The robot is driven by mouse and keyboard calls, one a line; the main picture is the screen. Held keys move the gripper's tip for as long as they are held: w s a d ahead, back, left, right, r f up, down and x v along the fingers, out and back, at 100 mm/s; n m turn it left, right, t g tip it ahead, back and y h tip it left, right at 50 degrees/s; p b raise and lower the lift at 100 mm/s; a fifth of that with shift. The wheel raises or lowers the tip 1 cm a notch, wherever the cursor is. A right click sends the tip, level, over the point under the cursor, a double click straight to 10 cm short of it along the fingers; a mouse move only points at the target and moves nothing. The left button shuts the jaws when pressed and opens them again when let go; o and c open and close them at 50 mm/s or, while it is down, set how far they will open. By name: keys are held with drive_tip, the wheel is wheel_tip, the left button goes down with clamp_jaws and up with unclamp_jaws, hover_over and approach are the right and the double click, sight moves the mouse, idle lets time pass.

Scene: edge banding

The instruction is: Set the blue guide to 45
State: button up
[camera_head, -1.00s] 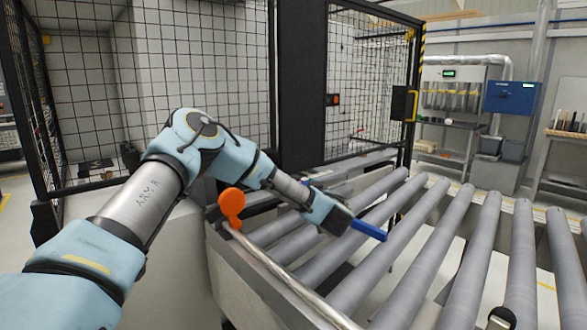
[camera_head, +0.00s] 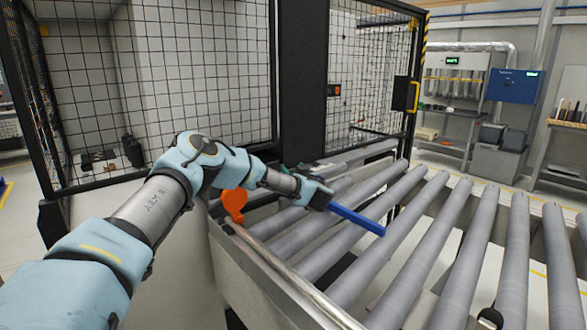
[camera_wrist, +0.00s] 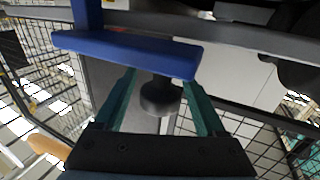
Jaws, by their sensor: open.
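The blue guide (camera_head: 357,220) is a straight bar slanting over the conveyor rollers in the head view. Its near-left end is by my gripper (camera_head: 318,193). In the wrist view the blue guide (camera_wrist: 130,54) crosses above and beyond the fingertips, with a blue post rising from it. My gripper (camera_wrist: 158,82) is open, its two teal fingers apart. A dark round knob (camera_wrist: 160,97) shows between the fingers; I cannot tell whether they touch it. No scale or number for the guide's setting can be read.
Grey rollers (camera_head: 395,255) fill the right side. A metal rail (camera_head: 285,275) runs along their near edge, with an orange round part (camera_head: 233,203) at its end. A black mesh fence (camera_head: 205,85) stands behind my arm. A blue box (camera_head: 513,87) hangs at the back right.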

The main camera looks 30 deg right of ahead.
clamp_jaws()
idle(0.5)
idle(0.8)
